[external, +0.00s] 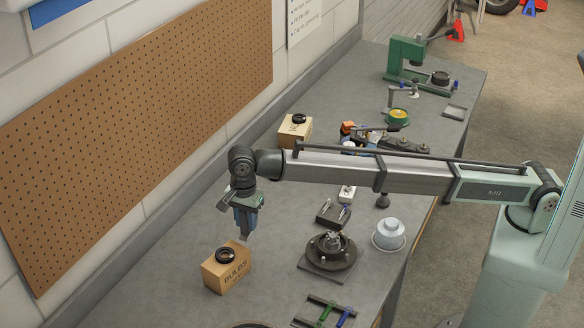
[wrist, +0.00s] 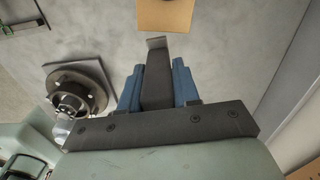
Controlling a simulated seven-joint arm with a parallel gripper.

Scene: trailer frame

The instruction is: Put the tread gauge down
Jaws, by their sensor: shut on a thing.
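My gripper (external: 246,222) hangs down over the bench, behind and slightly right of the near cardboard box. In the wrist view its two blue fingers (wrist: 157,72) are shut on the tread gauge (wrist: 157,84), a dark block with a grey end sticking out past the fingertips. In the external view only the gauge's pale lower end (external: 249,238) shows below the fingers. The gauge appears held above the bench; the exact gap is hard to tell.
The near box (external: 222,274) carries a black ring. To the right stand a wheel hub (external: 332,251) on a plate, a dark block with small tools (external: 333,214) and a pale round tin (external: 389,234). Another box (external: 293,131) stands behind. Bare bench (external: 180,270) lies left of the near box.

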